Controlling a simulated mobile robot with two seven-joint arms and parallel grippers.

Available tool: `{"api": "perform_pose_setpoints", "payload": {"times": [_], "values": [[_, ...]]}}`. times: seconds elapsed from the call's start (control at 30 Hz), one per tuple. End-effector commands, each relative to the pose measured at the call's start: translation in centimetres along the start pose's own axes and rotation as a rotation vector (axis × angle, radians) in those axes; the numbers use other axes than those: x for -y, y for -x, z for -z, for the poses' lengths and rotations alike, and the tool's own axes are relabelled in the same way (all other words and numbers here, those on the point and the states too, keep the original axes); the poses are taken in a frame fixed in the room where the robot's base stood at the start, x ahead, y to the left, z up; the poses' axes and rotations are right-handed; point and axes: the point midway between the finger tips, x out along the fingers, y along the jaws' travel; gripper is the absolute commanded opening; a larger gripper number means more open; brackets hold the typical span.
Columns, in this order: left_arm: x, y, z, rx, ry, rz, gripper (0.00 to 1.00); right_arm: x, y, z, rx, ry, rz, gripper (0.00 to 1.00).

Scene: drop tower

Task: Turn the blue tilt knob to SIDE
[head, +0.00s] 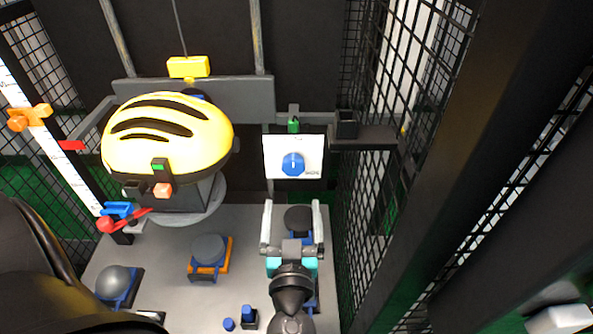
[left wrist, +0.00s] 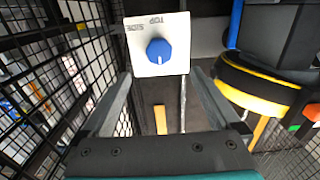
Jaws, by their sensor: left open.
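The panel (left wrist: 180,30) carries the words TOP and SIDE, seen turned over, above and to the upper left of the knob. My left gripper (head: 292,210) is open and empty, just below the panel in the head view, apart from the knob. Its two fingers (left wrist: 158,95) reach toward the panel in the wrist view. My right gripper is not in view.
The yellow helmet (head: 170,130) hangs left of the panel. A mesh cage wall (head: 370,220) stands close on the right. A grey table (head: 180,290) below holds an orange-based round pad (head: 208,252) and a grey dome (head: 115,280).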

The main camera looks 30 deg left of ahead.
Motion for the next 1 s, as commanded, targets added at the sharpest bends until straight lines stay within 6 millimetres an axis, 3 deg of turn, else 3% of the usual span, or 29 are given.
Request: {"api": "perform_pose_setpoints", "payload": {"times": [0.3,0.5,0.97,1.0], "values": [[0.0,-6.6,0.2,-0.002,-0.001,-0.001,0.96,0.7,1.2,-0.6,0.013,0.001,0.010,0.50],[0.0,-9.3,0.0,0.000,-0.002,-0.001,0.96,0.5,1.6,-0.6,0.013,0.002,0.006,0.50],[0.0,-10.5,-0.1,0.003,0.000,-0.001,0.96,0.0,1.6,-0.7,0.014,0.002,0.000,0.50],[0.0,-10.5,-0.1,0.002,0.000,-0.001,0.93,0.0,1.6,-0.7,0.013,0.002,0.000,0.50]]}}
